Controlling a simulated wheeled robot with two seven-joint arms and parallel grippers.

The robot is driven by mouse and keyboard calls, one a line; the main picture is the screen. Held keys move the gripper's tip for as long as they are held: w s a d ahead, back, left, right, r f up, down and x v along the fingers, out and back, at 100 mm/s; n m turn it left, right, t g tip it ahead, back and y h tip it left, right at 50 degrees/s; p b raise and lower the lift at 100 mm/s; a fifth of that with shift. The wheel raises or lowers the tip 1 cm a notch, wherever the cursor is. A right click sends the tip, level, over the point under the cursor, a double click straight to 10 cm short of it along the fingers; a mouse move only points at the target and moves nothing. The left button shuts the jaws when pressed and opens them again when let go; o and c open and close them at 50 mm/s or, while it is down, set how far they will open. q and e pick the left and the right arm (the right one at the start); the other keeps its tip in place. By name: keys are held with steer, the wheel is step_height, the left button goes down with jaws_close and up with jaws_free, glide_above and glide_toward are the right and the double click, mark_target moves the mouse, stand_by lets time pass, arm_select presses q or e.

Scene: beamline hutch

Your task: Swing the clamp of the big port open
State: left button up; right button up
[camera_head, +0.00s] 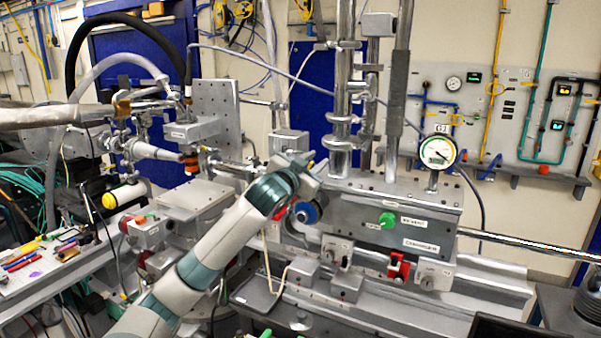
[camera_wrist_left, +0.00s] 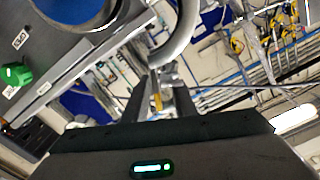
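The chamber (camera_head: 375,200) stands right of centre in the head view. The big port with a blue round face (camera_head: 307,212) is on its left end, partly hidden by my left arm. In the left wrist view the blue port face (camera_wrist_left: 75,8) is large at the upper left. A grey curved bar (camera_wrist_left: 182,35), perhaps the clamp, arcs beside it with its end near my fingertips. My left gripper (camera_head: 312,168) is above the port in the head view. Its two fingers (camera_wrist_left: 160,88) stand apart in the wrist view, with nothing clearly held between them. My right gripper is not in view.
A tool-strewn bench (camera_head: 45,285) lies at left. Rails (camera_head: 400,325) run below the chamber.

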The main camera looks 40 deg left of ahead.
arm_select(q)
steer(key=b+v, duration=0.6)
steer(key=v, duration=1.1)
steer(key=shift+s+a, duration=0.1)
steer(key=shift+s, duration=0.05)
